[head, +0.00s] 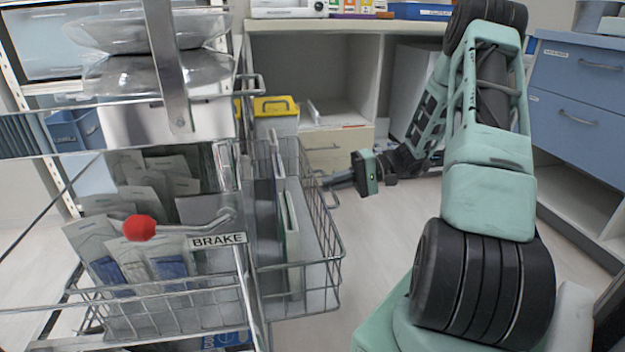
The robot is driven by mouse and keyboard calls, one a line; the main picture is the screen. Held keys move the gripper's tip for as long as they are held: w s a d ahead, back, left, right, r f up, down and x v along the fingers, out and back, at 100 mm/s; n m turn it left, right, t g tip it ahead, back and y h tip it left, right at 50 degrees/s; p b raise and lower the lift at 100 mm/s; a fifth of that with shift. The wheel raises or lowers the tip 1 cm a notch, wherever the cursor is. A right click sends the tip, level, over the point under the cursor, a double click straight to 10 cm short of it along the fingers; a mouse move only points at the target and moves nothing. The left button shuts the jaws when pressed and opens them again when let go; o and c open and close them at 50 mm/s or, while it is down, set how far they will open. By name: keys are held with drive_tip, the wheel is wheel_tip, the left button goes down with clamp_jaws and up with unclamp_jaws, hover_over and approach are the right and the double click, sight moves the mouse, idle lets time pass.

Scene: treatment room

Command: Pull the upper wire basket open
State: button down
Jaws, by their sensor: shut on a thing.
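A wire basket (322,258) on the trolley's right side sticks out to the right past the frame. It holds upright flat boards or folders. My gripper (333,181) is at the basket's far right side, at a small bar or handle by its upper rim, and is shut on it. The fingertips are small and partly lost against the wires, so the exact grip is hard to see. A second wire basket (170,325) with packets sits in the trolley's front left. I cannot tell for certain which basket is the upper one.
The trolley has a red knob (139,228) and a BRAKE label (217,240). A cabinet (338,150) stands behind, blue drawers (580,75) at right. Floor (400,225) right of the basket is clear.

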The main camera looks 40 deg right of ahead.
drive_tip(key=f+p+v, duration=0.3)
drive_tip(key=v, duration=1.1)
drive_tip(key=shift+s+d+p, duration=0.25)
drive_tip(key=shift+d+p, duration=0.15)
drive_tip(key=c, duration=1.6)
unclamp_jaws()
drive_tip(key=shift+o, duration=0.2)
drive_tip(key=shift+r, duration=0.1)
drive_tip(key=p+v, duration=0.4)
drive_tip(key=v, duration=1.3)
drive_tip(key=shift+d, duration=0.15)
drive_tip(key=shift+s+d, duration=0.1)
drive_tip(key=shift+s, duration=0.1)
